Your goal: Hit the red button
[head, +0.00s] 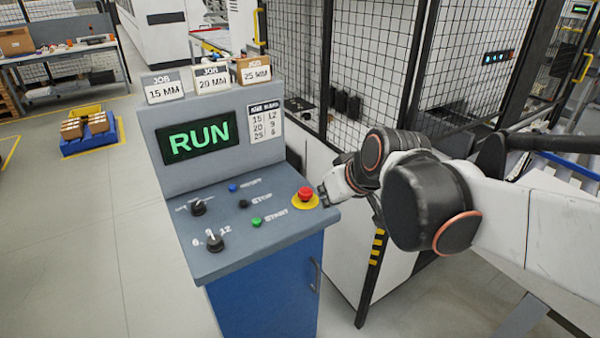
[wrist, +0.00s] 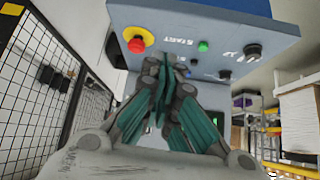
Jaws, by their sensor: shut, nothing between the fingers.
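The red button (head: 305,193) is a mushroom-shaped knob on a yellow disc at the right end of the console's sloped panel (head: 265,238). It also shows in the wrist view (wrist: 136,45), at the upper left of my gripper (wrist: 161,62). In the head view my gripper (head: 323,196) is just right of the button, close to the panel's right edge. My gripper is shut and empty. The wrist view shows a small gap in the picture between the fingertips and the button; I cannot tell the exact distance.
The panel also has a green START button (head: 256,222), a black STOP button (head: 244,204), a blue button (head: 233,188) and two black knobs. A screen (head: 199,137) reads RUN. Mesh fencing (head: 375,50) stands behind my arm.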

